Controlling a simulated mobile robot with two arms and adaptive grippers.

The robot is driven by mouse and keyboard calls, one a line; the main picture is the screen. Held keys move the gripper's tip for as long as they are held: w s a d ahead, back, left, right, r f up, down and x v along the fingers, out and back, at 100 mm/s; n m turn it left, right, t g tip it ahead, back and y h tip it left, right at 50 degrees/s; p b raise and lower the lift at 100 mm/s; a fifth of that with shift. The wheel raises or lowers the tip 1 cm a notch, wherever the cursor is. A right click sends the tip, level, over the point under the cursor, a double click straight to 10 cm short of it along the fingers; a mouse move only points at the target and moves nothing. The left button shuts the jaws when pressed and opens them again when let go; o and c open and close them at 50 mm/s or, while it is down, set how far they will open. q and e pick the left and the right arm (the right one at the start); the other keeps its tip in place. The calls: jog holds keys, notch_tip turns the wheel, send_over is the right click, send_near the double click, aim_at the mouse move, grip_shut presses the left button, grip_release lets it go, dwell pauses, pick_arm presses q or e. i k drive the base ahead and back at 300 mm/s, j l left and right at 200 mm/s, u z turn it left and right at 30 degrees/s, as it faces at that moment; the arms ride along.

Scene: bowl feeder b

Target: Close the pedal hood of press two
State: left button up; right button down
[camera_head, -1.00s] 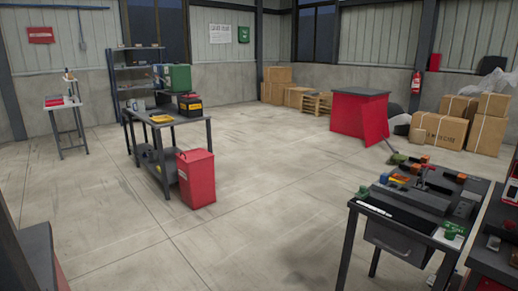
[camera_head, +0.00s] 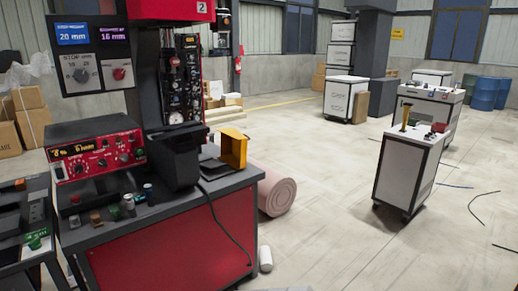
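Press two (camera_head: 170,95), red and dark grey with a "2" plate at the top, stands in the left half of the head view on a red cabinet (camera_head: 165,245). A yellow housing (camera_head: 234,148), which looks like the pedal hood, stands upright at the right end of the cabinet top. A dark flat part (camera_head: 212,168) lies at its left, and a black cable runs down the cabinet front. The hood seems raised, but its hinge is too small to make out. Neither of my grippers is in view.
A red control box (camera_head: 95,148) and several knobs sit on the cabinet's left. A pink roll (camera_head: 274,192) and a white cylinder (camera_head: 265,258) lie on the floor beside it. A white cart (camera_head: 410,165) stands right; open floor lies between. Dark cables lie far right.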

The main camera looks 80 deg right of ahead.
aim_at(234, 144)
jog(key=k+l+z, duration=0.2)
jog(key=z, duration=0.2)
jog(key=k+l+z, duration=0.15)
jog(key=l+z, duration=0.2)
jog(key=l, duration=0.15)
jog(key=k+l+z, duration=0.1)
jog(key=l+z, duration=0.3)
jog(key=k+l+z, duration=0.1)
jog(key=l, duration=0.7)
jog(key=k+l, duration=0.1)
jog(key=l, duration=0.75)
jog(key=l+z, duration=0.15)
jog(key=l, duration=0.65)
jog(key=i+l+u, duration=0.15)
jog(key=l, duration=0.2)
jog(key=i, duration=0.05)
